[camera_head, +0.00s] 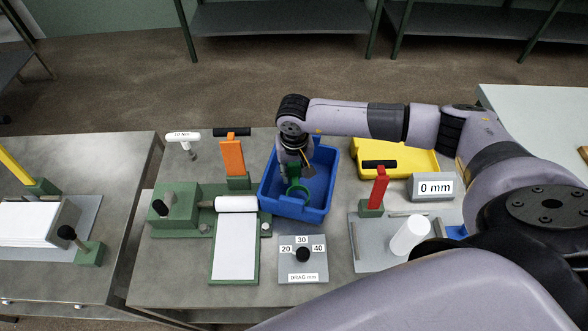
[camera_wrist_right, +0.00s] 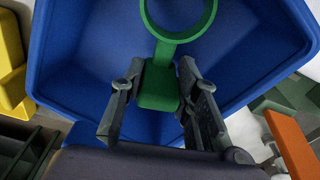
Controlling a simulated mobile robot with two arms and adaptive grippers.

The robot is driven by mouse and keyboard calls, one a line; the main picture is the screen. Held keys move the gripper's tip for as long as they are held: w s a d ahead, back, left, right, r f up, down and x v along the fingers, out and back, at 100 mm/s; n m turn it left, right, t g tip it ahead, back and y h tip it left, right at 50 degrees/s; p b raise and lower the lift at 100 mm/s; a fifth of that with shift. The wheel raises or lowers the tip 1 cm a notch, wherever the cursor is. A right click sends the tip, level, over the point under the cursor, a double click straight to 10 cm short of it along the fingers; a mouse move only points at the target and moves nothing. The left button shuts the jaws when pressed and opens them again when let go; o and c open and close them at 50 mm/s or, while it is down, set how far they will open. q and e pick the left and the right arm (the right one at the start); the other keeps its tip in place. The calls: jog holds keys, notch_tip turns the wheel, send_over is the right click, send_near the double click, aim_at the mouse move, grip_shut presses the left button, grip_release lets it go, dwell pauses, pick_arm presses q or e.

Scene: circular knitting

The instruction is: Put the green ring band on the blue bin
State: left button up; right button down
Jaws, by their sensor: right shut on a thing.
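The green ring band (camera_wrist_right: 161,88) is a ring with a block-like tab. In the right wrist view my right gripper (camera_wrist_right: 160,95) is shut on the tab, and the ring points away from it. The blue bin (camera_wrist_right: 70,60) fills the background behind the ring. In the head view the blue bin (camera_head: 297,207) stands on the table, and my right gripper (camera_head: 296,178) points down over its opening with the green ring band (camera_head: 299,193) at its tips. I cannot tell whether the ring touches the bin floor. My left gripper is not in view.
A yellow bin (camera_head: 394,157) stands right of the blue bin, behind a red lever (camera_head: 379,188) and a 0 mm display (camera_head: 434,187). An orange lever (camera_head: 233,158) and green fixture (camera_head: 175,207) stand to the left. A drag dial (camera_head: 303,258) lies in front.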

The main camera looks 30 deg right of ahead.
aim_at(294, 178)
jog(key=c, duration=1.2)
grip_release()
jog(key=shift+r+p, duration=0.45)
jog(key=shift+p, duration=0.1)
jog(key=shift+r+p, duration=0.4)
jog(key=shift+p, duration=0.1)
jog(key=r+b, duration=0.1)
jog(key=r, duration=0.3)
jog(key=r+b, duration=0.2)
jog(key=r, duration=0.1)
jog(key=r+b, duration=0.1)
jog(key=r, duration=0.3)
jog(key=shift+s+a+r, duration=0.15)
jog(key=shift+s+r, duration=0.15)
jog(key=shift+s, duration=0.1)
